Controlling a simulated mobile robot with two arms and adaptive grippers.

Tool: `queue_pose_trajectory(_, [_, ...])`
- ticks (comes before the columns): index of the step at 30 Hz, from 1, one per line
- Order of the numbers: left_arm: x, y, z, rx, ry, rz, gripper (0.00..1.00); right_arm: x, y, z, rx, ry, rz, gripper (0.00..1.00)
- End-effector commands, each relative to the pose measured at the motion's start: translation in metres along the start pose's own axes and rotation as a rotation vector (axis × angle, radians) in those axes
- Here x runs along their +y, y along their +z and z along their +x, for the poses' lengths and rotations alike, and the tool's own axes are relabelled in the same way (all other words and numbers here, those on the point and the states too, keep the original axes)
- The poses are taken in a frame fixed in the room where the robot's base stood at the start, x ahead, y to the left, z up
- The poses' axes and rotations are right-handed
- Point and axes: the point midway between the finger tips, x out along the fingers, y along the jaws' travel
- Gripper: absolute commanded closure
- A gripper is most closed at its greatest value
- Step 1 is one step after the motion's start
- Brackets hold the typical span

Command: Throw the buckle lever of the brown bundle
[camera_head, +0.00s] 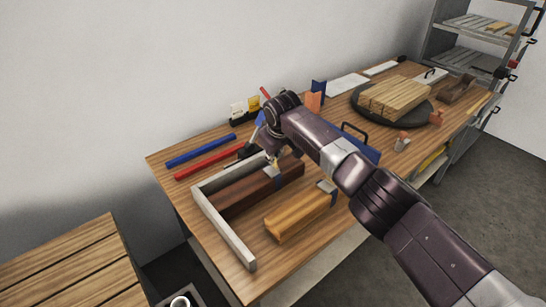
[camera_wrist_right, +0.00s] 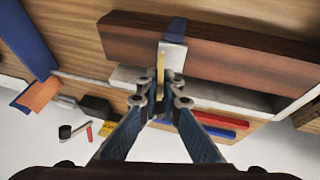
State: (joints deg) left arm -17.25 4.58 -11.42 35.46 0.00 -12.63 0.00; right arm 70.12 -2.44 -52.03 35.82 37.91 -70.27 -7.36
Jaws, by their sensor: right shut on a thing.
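The dark brown bundle (camera_head: 240,198) lies on the workbench inside a grey L-shaped stop (camera_head: 229,238). It also spans the top of the right wrist view (camera_wrist_right: 240,58). A blue strap (camera_wrist_right: 177,27) crosses it, with a pale metal buckle (camera_wrist_right: 174,56) and a brass-coloured lever (camera_wrist_right: 160,64) on its side. My right gripper (camera_head: 271,158) is over the bundle's far side, at the buckle. In the wrist view its fingertips (camera_wrist_right: 167,100) are close together, shut on the lever's end. The exact contact is partly hidden by the fingertips. My left gripper is not in view.
A lighter orange-brown bundle (camera_head: 300,214) with a blue strap lies in front. A blue rod (camera_head: 201,150) and a red rod (camera_head: 209,162) lie behind the stop. A round dark tray (camera_head: 364,112) holds stacked boards (camera_head: 393,96). A blue box (camera_head: 362,146) stands behind my right arm.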

Motion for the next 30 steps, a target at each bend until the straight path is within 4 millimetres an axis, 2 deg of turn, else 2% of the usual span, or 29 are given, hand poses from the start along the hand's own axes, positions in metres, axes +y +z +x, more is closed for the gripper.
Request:
queue_pose_trajectory(8, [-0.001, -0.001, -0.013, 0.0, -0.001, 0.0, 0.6, -0.006, -0.001, -0.002, -0.001, 0.062, -0.03, 1.0])
queue_pose_trajectory(16, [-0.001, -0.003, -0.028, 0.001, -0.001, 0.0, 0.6, -0.017, 0.001, 0.001, -0.001, 0.233, -0.104, 1.0])
queue_pose_trajectory(30, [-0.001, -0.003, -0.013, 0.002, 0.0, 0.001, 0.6, -0.031, 0.004, 0.011, -0.001, 0.506, -0.213, 1.0])
